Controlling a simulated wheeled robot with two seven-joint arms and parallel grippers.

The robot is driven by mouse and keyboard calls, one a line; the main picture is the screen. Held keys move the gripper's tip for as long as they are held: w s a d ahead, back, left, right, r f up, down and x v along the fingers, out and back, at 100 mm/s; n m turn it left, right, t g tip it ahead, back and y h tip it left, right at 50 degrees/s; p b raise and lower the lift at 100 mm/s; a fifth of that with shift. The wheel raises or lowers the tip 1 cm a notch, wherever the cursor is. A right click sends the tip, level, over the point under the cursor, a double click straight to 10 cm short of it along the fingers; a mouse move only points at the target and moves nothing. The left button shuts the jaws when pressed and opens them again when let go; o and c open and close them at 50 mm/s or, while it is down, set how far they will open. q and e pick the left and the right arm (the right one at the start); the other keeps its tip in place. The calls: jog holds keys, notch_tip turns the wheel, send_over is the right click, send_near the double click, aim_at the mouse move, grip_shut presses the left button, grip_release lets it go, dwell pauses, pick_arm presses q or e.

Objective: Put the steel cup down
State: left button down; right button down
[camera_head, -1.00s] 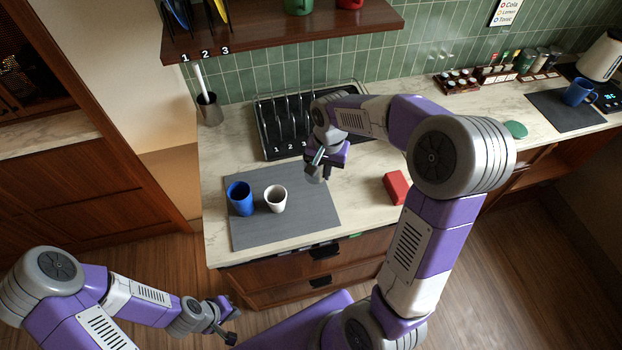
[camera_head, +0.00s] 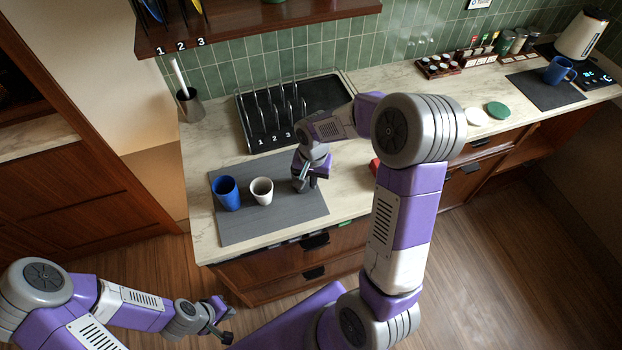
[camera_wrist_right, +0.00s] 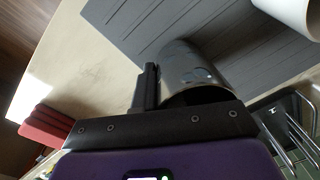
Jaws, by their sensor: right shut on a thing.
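The steel cup (camera_wrist_right: 197,72) is between the fingers of my right gripper (camera_wrist_right: 168,92) in the right wrist view, over the grey mat. In the head view my right gripper (camera_head: 306,184) is shut on it above the mat's right part, and hides most of the cup. I cannot tell whether its base touches the mat. The grey mat (camera_head: 255,225) lies at the counter's front left. A white cup (camera_head: 261,191) and a blue cup (camera_head: 226,193) stand upright on it, left of my right gripper. My left gripper (camera_head: 229,325) is open and empty, low in front of the counter.
A black dish rack (camera_head: 247,135) with numbered slots stands behind the mat. A red block (camera_wrist_right: 46,128) lies on the counter to the right, mostly hidden by my arm in the head view. Bare mat shows at the front.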

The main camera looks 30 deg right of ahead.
jog(key=c, duration=1.2)
grip_release()
jog(key=shift+c, duration=0.2)
jog(key=shift+r+p, duration=0.3)
jog(key=shift+r, duration=0.1)
notch_tip(320, 180, up, 11)
jog(key=p, duration=0.1)
jog(key=shift+s+d+r+p, duration=0.15)
jog(key=shift+r+p, duration=0.05)
jog(key=shift+p, duration=0.15)
